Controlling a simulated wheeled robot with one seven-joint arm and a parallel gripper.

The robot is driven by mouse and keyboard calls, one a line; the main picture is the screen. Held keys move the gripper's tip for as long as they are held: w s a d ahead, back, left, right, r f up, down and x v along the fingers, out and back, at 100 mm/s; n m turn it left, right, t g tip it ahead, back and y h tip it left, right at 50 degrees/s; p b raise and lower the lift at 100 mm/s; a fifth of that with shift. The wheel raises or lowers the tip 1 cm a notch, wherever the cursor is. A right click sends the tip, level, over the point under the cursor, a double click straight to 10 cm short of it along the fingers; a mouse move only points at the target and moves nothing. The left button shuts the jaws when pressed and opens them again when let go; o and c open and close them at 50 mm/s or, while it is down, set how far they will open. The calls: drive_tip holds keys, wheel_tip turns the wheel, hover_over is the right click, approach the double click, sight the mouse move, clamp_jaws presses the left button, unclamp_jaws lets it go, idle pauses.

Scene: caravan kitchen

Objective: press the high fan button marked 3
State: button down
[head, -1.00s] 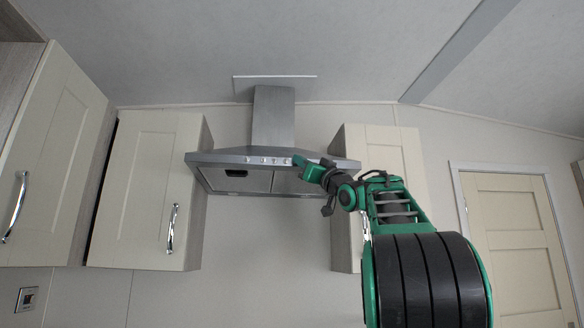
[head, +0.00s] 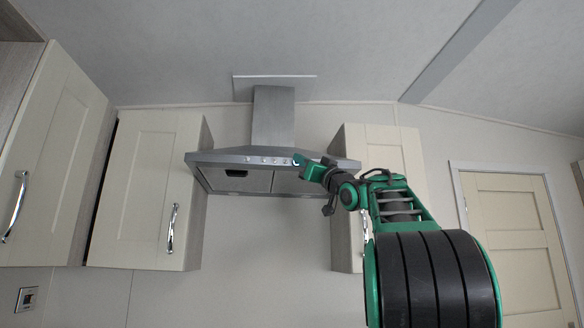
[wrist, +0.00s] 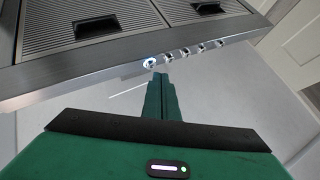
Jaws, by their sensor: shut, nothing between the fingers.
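A steel cooker hood (head: 225,156) hangs on the wall in the head view. A row of several small round buttons (head: 262,160) runs along its front edge. The same row (wrist: 185,52) shows in the wrist view; the marks on the buttons are too small to read. My gripper (head: 298,160) is shut and empty, at the right end of the row in the head view. In the wrist view its green fingertips (wrist: 160,76) are just below the end button (wrist: 149,63), which has a bright bluish ring. I cannot tell whether the tips touch it.
Cream wall cupboards stand left (head: 146,190) and right (head: 383,150) of the hood, the right one partly behind my arm. The hood's filter panels (wrist: 90,58) show in the wrist view. The space below the hood is clear.

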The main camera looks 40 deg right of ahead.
drive_tip(key=shift+s+a, duration=0.85)
drive_tip(key=shift+s, duration=0.35)
drive_tip(key=shift+s+a, duration=0.85)
drive_tip(key=shift+s, duration=0.3)
drive_tip(key=w+d+f+m+g+h, duration=0.2)
drive_tip(key=w+f+m+g, duration=0.15)
drive_tip(key=f, duration=1.05)
drive_tip(key=w+d+f+m+g+h, duration=0.15)
drive_tip(key=f+g, duration=0.35)
drive_tip(key=f, duration=0.8)
wheel_tip(320, 180, down, 14)
drive_tip(key=s+a+g+y, duration=0.1)
drive_tip(key=a+g, duration=0.1)
drive_tip(key=g, duration=0.2)
drive_tip(key=s+a+f+m+g+y, duration=0.1)
drive_tip(key=s+a+f+g, duration=0.15)
drive_tip(key=f, duration=0.45)
drive_tip(key=s+a+f+g, duration=0.1)
drive_tip(key=s+f, duration=0.2)
drive_tip(key=f, duration=0.3)
drive_tip(key=s+a+f+g+y, duration=0.2)
drive_tip(key=s+a+f+g, duration=0.2)
drive_tip(key=s+f, duration=0.7)
drive_tip(key=s+a+f+g+y, duration=0.2)
drive_tip(key=s+a+f+g, duration=0.3)
drive_tip(key=s+a+f, duration=0.3)
drive_tip(key=s+f, duration=0.3)
drive_tip(key=s, duration=0.1)
drive_tip(key=shift+a+f, duration=0.35)
drive_tip(key=shift+a, duration=0.05)
